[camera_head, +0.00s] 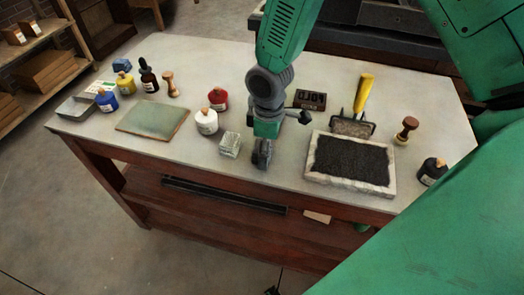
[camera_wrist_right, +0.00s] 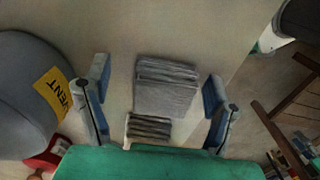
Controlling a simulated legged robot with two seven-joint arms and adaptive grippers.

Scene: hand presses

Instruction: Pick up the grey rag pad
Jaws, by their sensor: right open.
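The grey rag pad (camera_head: 230,145) is a small folded stack near the front edge of the table, just left of my right gripper (camera_head: 276,138). In the right wrist view, the folded grey pad (camera_wrist_right: 167,85) shows between and beyond my two spread fingers. A smaller layered grey patch (camera_wrist_right: 148,127) shows below it; I cannot tell whether it belongs to the same pad. My right gripper is open and empty, apart from the pad as far as I can see. My left gripper is not in view.
A white bottle (camera_head: 207,122) stands close behind the pad, with a red jar (camera_head: 218,98) beyond it. An ink tray (camera_head: 350,163) and a yellow-handled roller (camera_head: 363,95) are right of the gripper. A green-grey plate (camera_head: 153,117) lies left.

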